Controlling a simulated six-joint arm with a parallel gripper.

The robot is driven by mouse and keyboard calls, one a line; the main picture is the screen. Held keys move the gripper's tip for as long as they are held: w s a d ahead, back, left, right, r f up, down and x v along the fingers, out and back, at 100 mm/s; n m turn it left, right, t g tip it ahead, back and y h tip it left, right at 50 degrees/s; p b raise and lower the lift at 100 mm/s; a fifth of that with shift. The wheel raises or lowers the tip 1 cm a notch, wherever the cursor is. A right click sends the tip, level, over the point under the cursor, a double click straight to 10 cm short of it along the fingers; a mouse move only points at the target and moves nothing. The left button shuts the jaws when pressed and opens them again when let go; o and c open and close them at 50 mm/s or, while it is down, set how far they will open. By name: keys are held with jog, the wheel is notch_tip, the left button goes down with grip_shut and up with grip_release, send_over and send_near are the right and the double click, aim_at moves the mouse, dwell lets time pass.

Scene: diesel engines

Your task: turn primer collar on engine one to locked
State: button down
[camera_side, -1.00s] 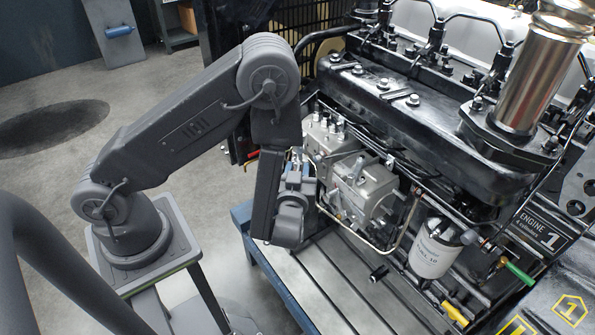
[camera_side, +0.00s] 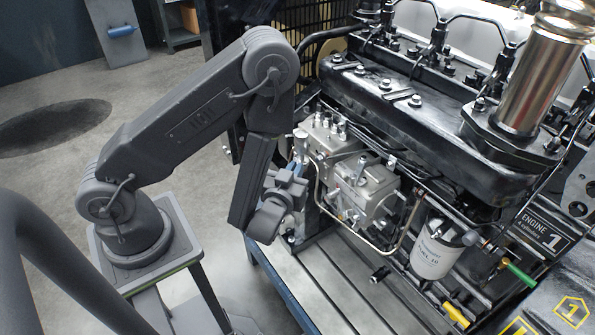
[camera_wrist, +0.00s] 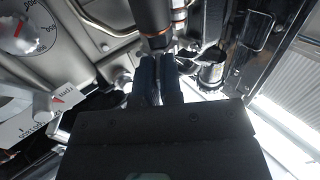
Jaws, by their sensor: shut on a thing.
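The engine (camera_side: 420,100) marked "ENGINE 1" fills the right half of the side view, with a grey fuel pump (camera_side: 362,190) on its near flank. My gripper (camera_side: 295,170) is at the left end of this pump, with bluish fingers. In the wrist view, my gripper (camera_wrist: 160,62) has its two dark fingers close together at the lower end of a dark cylinder with copper-coloured bands (camera_wrist: 153,18). It is shut on that end, which appears to be the primer collar. The fingers cover most of the collar, so its locked or unlocked position cannot be read.
A white fuel filter (camera_side: 432,252), a green handle (camera_side: 520,273) and a yellow handle (camera_side: 455,314) are to the right. A fuel pipe (camera_side: 400,235) runs below the pump. A red-marked dial (camera_wrist: 20,32) shows at left in the wrist view.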

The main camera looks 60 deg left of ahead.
jog(key=shift+a+h, duration=0.1)
jog(key=shift+h, duration=0.2)
jog(key=c, duration=1.3)
grip_release()
